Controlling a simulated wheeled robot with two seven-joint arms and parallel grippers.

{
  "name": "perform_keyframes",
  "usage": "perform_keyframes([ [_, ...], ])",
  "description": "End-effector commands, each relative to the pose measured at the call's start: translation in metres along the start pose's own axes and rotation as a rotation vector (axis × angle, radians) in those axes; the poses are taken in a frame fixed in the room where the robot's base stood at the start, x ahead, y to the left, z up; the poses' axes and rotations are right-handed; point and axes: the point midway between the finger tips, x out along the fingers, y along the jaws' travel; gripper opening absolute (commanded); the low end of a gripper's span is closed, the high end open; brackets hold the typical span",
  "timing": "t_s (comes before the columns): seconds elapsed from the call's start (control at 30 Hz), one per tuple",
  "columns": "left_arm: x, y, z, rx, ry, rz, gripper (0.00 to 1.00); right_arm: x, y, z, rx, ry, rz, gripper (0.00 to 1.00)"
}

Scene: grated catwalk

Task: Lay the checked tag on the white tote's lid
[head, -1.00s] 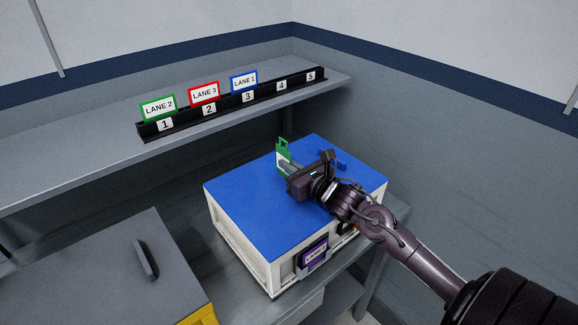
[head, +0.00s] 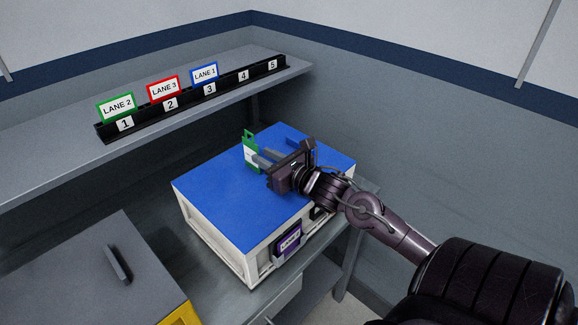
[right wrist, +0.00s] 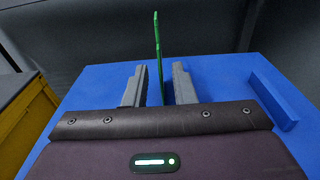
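A green-edged tag with a white face (head: 250,154) stands upright over the blue lid (head: 225,185) of the white tote (head: 222,240), near the lid's back edge. I cannot read a check mark on it. My right gripper (head: 264,160) is low over the lid, with its two fingers spread. In the right wrist view, the tag (right wrist: 157,50) shows edge-on between the fingertips (right wrist: 157,85), with a gap on each side. Its lower end is partly hidden, so I cannot tell whether it touches the lid. My left gripper is out of view.
A blue raised bar (right wrist: 272,95) lies along the lid's right side. A purple-framed label (head: 288,243) is on the tote's front. A shelf behind holds a black numbered rack (head: 190,100) with green, red and blue lane cards. A grey-lidded yellow bin (head: 80,275) stands at left.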

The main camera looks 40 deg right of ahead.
Motion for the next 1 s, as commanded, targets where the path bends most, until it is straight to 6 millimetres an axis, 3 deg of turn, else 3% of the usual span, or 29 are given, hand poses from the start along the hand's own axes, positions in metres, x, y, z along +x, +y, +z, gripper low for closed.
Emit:
perform_keyframes([
  [0.2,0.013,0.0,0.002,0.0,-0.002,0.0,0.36,-0.038,0.0,-0.004,0.0,0.003,0.0,0.24],
  [0.5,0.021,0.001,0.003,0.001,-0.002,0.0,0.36,-0.075,0.0,-0.002,0.002,0.001,-0.001,0.24],
  [1.0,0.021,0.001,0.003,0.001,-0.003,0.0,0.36,-0.082,0.0,0.0,0.0,0.0,0.0,0.24],
])
